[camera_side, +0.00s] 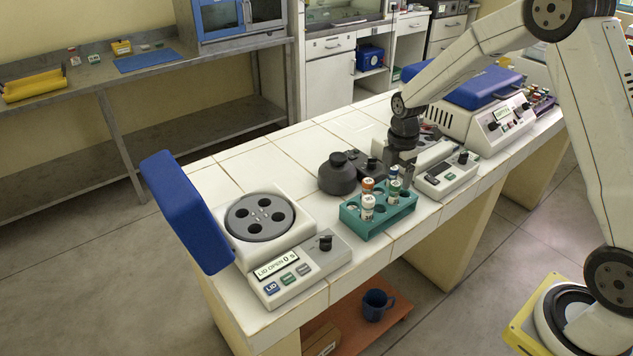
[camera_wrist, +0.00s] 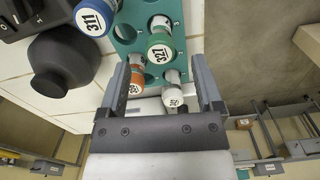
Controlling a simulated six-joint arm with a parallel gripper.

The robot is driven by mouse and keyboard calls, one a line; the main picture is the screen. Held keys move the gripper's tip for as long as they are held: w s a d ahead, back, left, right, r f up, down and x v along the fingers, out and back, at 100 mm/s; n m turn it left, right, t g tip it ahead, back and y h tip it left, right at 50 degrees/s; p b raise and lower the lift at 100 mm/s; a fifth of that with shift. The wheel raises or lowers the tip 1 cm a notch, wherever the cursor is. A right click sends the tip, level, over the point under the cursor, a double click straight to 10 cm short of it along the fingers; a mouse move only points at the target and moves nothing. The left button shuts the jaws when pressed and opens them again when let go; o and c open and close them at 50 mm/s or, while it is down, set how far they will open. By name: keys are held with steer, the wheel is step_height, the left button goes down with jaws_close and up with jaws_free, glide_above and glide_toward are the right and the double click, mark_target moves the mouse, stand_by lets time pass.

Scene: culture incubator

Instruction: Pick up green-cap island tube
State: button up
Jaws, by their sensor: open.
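The green-cap tube (camera_wrist: 160,52), labelled 321, stands in the teal rack (camera_side: 385,221) on the white-tiled island. In the wrist view it appears between and just beyond the tips of my gripper (camera_wrist: 158,64). An orange-cap tube (camera_wrist: 135,82) and a white-cap tube (camera_wrist: 173,98) appear between the fingers, nearer the palm. A blue-cap tube (camera_wrist: 95,16), labelled 311, is at the upper left. In the side view my gripper (camera_side: 399,164) is open and empty behind the rack; the orange-cap tube (camera_side: 368,184) shows there too.
A dark round-bodied vessel (camera_side: 337,176) stands left of the rack. A centrifuge (camera_side: 228,232) with its blue lid open is at the island's left end. A grey device with a knob (camera_side: 447,175) stands right of the rack. Tile in front of the rack is clear.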

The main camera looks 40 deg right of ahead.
mark_target(395, 183)
steer(key=shift+f, duration=2.55)
steer(key=shift+c, duration=0.2)
jaws_close()
